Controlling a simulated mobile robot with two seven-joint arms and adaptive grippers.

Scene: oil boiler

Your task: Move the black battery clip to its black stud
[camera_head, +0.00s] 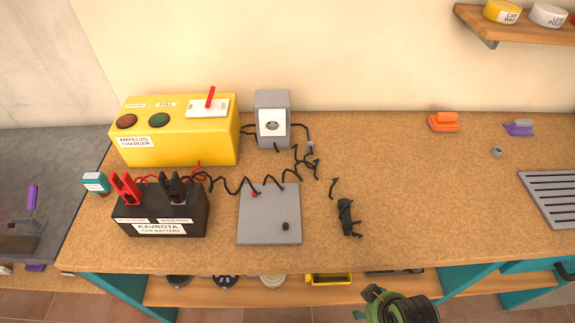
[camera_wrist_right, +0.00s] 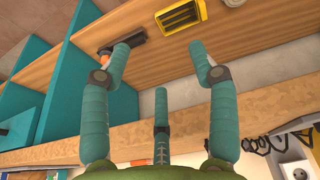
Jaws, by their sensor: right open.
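A black clip (camera_head: 347,217) lies on the wooden bench to the right of a grey plate (camera_head: 262,212). Another black clip (camera_head: 173,186) stands on the black car battery (camera_head: 160,214), to the right of a red clip (camera_head: 125,188). The plate carries a black stud (camera_head: 285,226) near its front right and a red stud (camera_head: 254,194) near its back left. My right gripper is partly seen at the bottom (camera_head: 392,304), in front of the bench and apart from the clips. In the right wrist view its fingers (camera_wrist_right: 162,68) are spread and empty. My left gripper is out of view.
A metal grille (camera_head: 555,198) is at the far right. The bench between the loose clip and the grille is clear.

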